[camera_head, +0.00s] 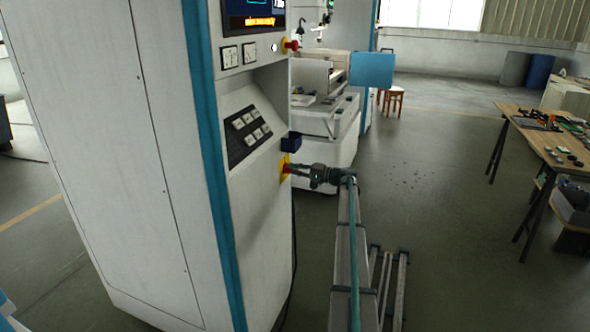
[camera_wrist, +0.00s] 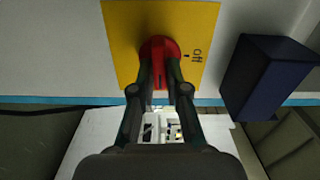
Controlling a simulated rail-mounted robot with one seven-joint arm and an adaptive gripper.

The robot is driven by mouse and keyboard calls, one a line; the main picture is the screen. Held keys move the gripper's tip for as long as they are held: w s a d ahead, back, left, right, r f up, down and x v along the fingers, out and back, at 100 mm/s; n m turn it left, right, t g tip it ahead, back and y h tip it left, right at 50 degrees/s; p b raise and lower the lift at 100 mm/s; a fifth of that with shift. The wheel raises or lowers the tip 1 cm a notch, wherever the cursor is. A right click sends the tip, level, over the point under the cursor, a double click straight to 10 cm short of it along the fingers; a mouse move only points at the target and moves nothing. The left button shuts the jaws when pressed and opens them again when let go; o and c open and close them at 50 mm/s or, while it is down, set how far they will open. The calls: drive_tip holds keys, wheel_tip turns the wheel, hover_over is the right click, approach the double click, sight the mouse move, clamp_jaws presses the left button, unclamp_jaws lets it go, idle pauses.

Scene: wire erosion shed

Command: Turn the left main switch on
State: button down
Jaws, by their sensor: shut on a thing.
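The main switch is a red rotary knob (camera_wrist: 158,47) on a yellow plate (camera_wrist: 122,30) in the wrist view. The word "off" with a small dark mark is printed on the plate, right of the knob. In the head view the yellow plate (camera_head: 284,162) is on the side of the white machine cabinet. My gripper (camera_wrist: 160,78) has its two dark fingers closed on the handle of the red knob. It also shows in the head view (camera_head: 293,169), reaching the knob from the right. The fingers hide part of the handle, so its exact angle is hard to tell.
A dark blue box (camera_wrist: 268,78) sticks out beside the yellow plate, close to my fingers; it also shows in the head view (camera_head: 291,142). A button panel (camera_head: 249,134) and a red button (camera_head: 291,45) are on the cabinet. A workbench (camera_head: 548,142) stands far right, with open floor between.

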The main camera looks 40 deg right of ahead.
drive_tip(key=shift+m, duration=0.4)
drive_tip(key=c, duration=1.2)
unclamp_jaws()
drive_tip(key=v, duration=1.2)
